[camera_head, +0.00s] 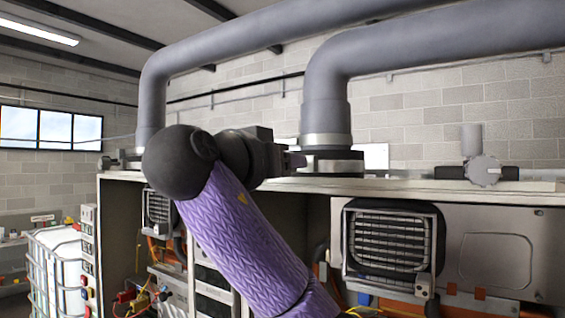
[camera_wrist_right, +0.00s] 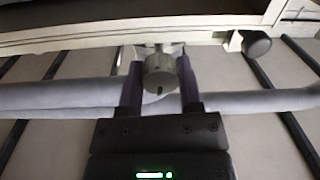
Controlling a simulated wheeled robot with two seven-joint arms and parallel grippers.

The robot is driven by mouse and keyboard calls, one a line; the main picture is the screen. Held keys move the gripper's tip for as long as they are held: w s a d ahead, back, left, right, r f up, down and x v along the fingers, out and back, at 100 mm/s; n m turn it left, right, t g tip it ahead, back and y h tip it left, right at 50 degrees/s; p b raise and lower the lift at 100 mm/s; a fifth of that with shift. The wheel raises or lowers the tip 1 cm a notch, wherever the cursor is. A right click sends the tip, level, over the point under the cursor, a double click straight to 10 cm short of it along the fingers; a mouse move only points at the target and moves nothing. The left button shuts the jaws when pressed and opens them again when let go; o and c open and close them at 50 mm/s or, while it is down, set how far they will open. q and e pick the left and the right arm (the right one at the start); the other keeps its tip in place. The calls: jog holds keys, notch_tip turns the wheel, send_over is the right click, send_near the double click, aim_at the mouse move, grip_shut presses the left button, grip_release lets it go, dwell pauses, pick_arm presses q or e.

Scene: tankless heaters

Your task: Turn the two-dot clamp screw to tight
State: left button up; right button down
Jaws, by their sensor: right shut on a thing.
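My right gripper (camera_head: 296,160) reaches in at the base of the right grey pipe, beside its clamp band (camera_head: 326,141) and dark collar (camera_head: 333,162). In the right wrist view, the purple fingers of my right gripper (camera_wrist_right: 159,70) are shut on a round grey clamp screw (camera_wrist_right: 158,84) with a small dark notch at its edge. No dots show on it, so I cannot tell its marking. In the head view the screw is hidden by the gripper. My left gripper is not in view.
Another fitting (camera_head: 125,159) sits at the base of the left grey pipe (camera_head: 152,100). A valve (camera_head: 482,168) stands at the right on the cabinet top (camera_head: 420,186). A black knob (camera_wrist_right: 257,46) shows right of the gripper in the wrist view.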

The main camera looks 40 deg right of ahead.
jog(key=m+b, duration=0.3)
jog(key=shift+a+f, duration=0.1)
jog(key=shift+f, duration=0.25)
jog(key=shift+r+m, duration=0.15)
jog(key=shift+m, duration=0.75)
jog(key=shift+r+m, duration=0.2)
jog(key=shift+m, duration=0.3)
jog(key=shift+c, duration=1.4)
grip_release()
